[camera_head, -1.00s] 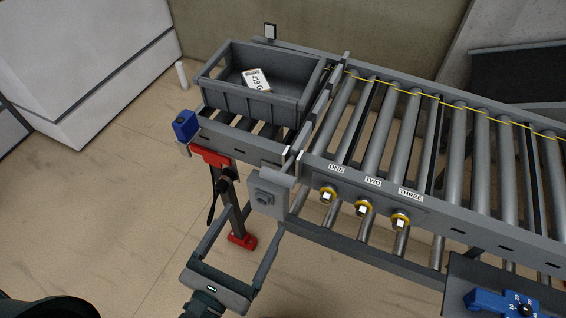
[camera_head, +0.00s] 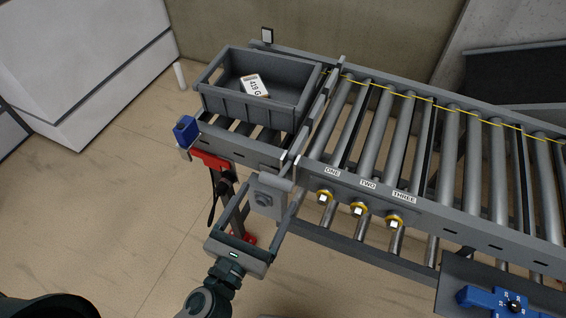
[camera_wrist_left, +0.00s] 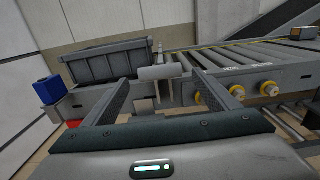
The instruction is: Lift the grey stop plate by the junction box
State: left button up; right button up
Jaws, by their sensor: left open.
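The grey stop plate (camera_head: 318,112) stands across the conveyor between the tote and the open rollers. A short grey bar (camera_head: 276,183) sticks out at its near end, above the grey junction box (camera_head: 264,201) on the conveyor's side. In the left wrist view the bar (camera_wrist_left: 160,72) shows ahead, between the fingertips. My left gripper (camera_head: 274,189) is open, its fingers either side of the junction box in the head view. No contact with the bar shows, and the exact gap cannot be told. My right gripper is not in view.
A dark grey tote (camera_head: 250,108) with a white label card sits on the rollers behind the plate. Yellow-ringed buttons (camera_head: 358,209) line the conveyor's side at right. A blue block (camera_head: 185,130) and red leg clamp (camera_head: 211,160) are at left.

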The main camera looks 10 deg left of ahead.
aim_at(279, 177)
pick_arm(q)
jog(key=p+x, duration=0.3)
jog(key=x, duration=0.7)
jog(key=shift+w, duration=0.15)
jog(key=shift+c, duration=0.3)
